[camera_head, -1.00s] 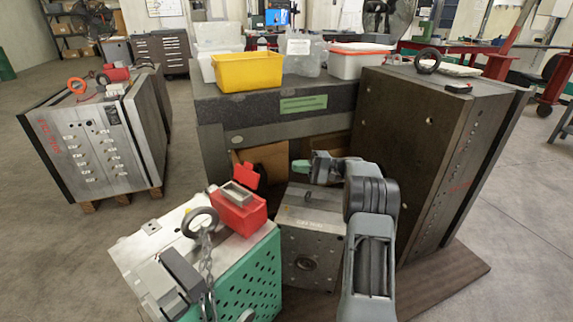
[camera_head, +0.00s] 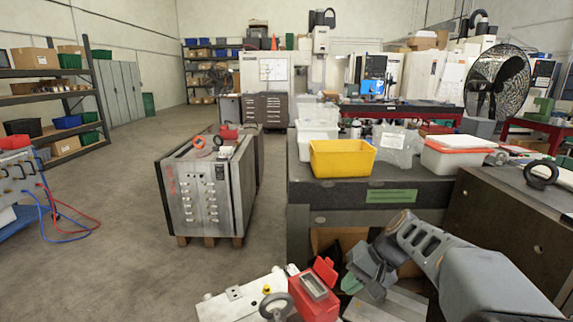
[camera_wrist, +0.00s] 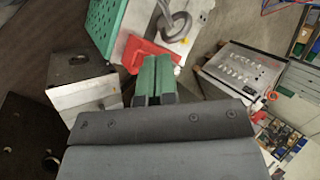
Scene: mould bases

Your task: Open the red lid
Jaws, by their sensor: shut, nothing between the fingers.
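The red box (camera_head: 314,298) sits at the bottom of the head view on a light metal mould block, with a grey rim around its opening. Its red lid (camera_head: 325,269) stands raised at the box's far right edge, tilted up off the opening. My gripper (camera_head: 351,284) is just right of the lid, with green fingertips and apparently apart from it. In the wrist view my gripper (camera_wrist: 153,62) shows its green fingers shut together and empty. Red plastic (camera_wrist: 140,54) shows just beyond the fingertips; which part it is I cannot tell clearly.
A lifting ring (camera_head: 277,306) stands left of the red box. A dark workbench behind holds a yellow bin (camera_head: 342,158) and a white bin with an orange rim (camera_head: 452,157). A large dark mould block (camera_head: 510,215) is at the right. Open floor (camera_head: 120,240) lies left.

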